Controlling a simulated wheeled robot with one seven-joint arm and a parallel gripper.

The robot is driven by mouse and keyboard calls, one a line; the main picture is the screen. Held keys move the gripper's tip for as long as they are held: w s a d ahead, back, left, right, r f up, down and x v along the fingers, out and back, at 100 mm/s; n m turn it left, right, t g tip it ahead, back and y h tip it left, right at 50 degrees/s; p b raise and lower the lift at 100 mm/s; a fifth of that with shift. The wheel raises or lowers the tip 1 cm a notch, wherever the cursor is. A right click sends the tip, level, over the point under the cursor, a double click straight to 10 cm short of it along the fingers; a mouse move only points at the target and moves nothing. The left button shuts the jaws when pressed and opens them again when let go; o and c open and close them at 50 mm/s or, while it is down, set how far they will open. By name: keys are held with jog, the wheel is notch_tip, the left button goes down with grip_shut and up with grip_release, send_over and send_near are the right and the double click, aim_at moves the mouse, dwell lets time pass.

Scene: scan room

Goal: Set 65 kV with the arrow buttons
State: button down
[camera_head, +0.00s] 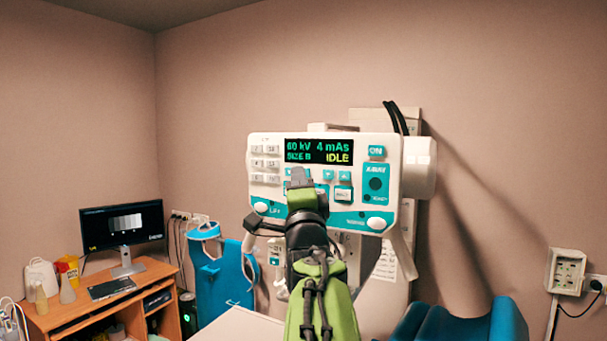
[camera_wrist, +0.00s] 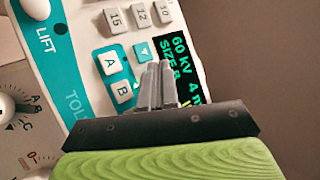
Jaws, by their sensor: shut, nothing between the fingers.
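The control panel (camera_head: 257,195) is a white and teal unit on the far wall side. Its display (camera_head: 319,151) reads 60 kV, 4 mAs, SIZE B and IDLE; part of it shows in the wrist view (camera_wrist: 178,65). My gripper (camera_head: 300,176) is in front of the panel, just below the display's left part. Its grey fingers are together in the wrist view (camera_wrist: 156,68), with nothing between them. A teal down-arrow button (camera_wrist: 142,52) shows right beside the fingertips. The fingers hide the area next to it. Two more arrow buttons (camera_head: 336,175) are visible right of my gripper. I cannot tell whether the fingertips touch the panel.
The panel also has an ON button (camera_head: 376,152) and a white LIFT knob (camera_head: 261,208). A desk with a monitor (camera_head: 122,223) stands at the left.

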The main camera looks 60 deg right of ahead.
dwell(0.5)
jog(key=shift+a+b, duration=0.6)
jog(key=shift+a, duration=0.1)
jog(key=a+b, duration=0.2)
jog(key=a, duration=0.1)
jog(key=a+b, duration=0.1)
jog(key=a, duration=0.1)
jog(key=shift+s, duration=0.3)
dwell(0.4)
